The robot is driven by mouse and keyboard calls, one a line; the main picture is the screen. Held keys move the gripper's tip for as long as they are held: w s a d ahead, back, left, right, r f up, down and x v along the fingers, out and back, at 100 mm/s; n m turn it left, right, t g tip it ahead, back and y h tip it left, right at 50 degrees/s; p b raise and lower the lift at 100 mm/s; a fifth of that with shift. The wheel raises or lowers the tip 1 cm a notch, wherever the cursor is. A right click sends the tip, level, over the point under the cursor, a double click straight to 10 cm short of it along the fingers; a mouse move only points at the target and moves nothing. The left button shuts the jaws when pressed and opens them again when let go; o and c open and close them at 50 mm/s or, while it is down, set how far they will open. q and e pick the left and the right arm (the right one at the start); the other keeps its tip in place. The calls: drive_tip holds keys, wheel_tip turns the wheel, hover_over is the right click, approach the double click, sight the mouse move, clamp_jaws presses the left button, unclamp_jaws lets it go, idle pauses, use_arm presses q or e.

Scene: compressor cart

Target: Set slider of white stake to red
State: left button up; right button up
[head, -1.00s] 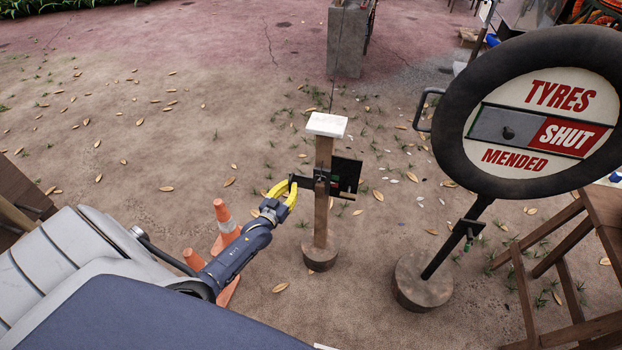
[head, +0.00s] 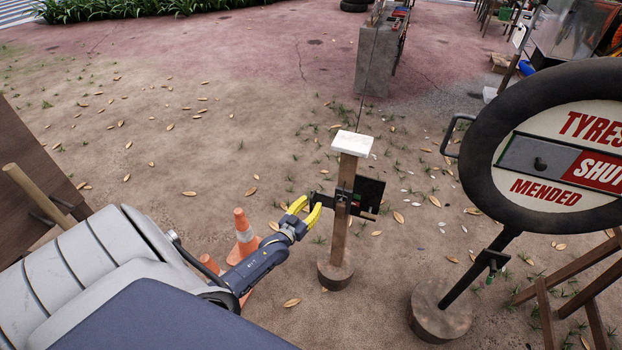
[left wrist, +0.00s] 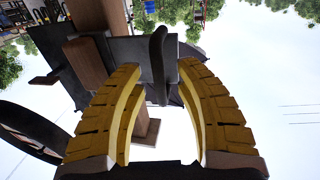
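The white stake is a wooden post with a white cap (head: 352,142) on a round base in the head view. Its slider, a dark plate (head: 369,194) on a crossbar, sits on the post, with a dark upright handle at its left end. The handle (left wrist: 158,62) also shows in the left wrist view. My left gripper (head: 306,206) has yellow fingers, open on either side of the handle with gaps visible at both sides. Small colour marks near the plate are too small to read. My right gripper is not in view.
A round "TYRES MENDED" sign (head: 562,150) on a leaning post with its own slider stands to the right. Orange cones (head: 244,225) are beside my left forearm. A concrete block (head: 378,62) stands behind. Bare leaf-strewn ground lies left of the stake.

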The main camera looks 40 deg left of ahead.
use_arm(q)
drive_tip(key=s+d, duration=0.1)
drive_tip(key=s, duration=1.1)
drive_tip(key=shift+d, duration=0.25)
drive_tip(key=s+d+f+m+g, duration=0.1)
drive_tip(key=s+d+f+g, duration=0.15)
drive_tip(key=s+f, duration=0.45)
drive_tip(key=s+d+f+m+g+h, duration=0.1)
drive_tip(key=s+f+g, duration=0.2)
drive_tip(key=f, duration=0.8)
drive_tip(key=s+d+f+m+g, duration=0.1)
drive_tip(key=s+d+f+g, duration=0.15)
drive_tip(key=s+f, duration=0.5)
drive_tip(key=s+d+f+g, duration=0.2)
drive_tip(key=s+d+f, duration=0.2)
drive_tip(key=s, duration=0.4)
drive_tip(key=s+d+f+m+g, duration=0.1)
drive_tip(key=s+d+f+g, duration=0.2)
drive_tip(key=s, duration=0.6)
drive_tip(key=s+d+f+m+g+h, duration=0.1)
drive_tip(key=s+d+f+g, duration=0.2)
drive_tip(key=s+d+f, duration=0.3)
wheel_tip(320, 180, down, 2)
drive_tip(key=s, duration=0.2)
drive_tip(key=shift+s+d+f, duration=0.15)
drive_tip(key=shift+s+d, duration=0.15)
drive_tip(key=shift+s, duration=0.05)
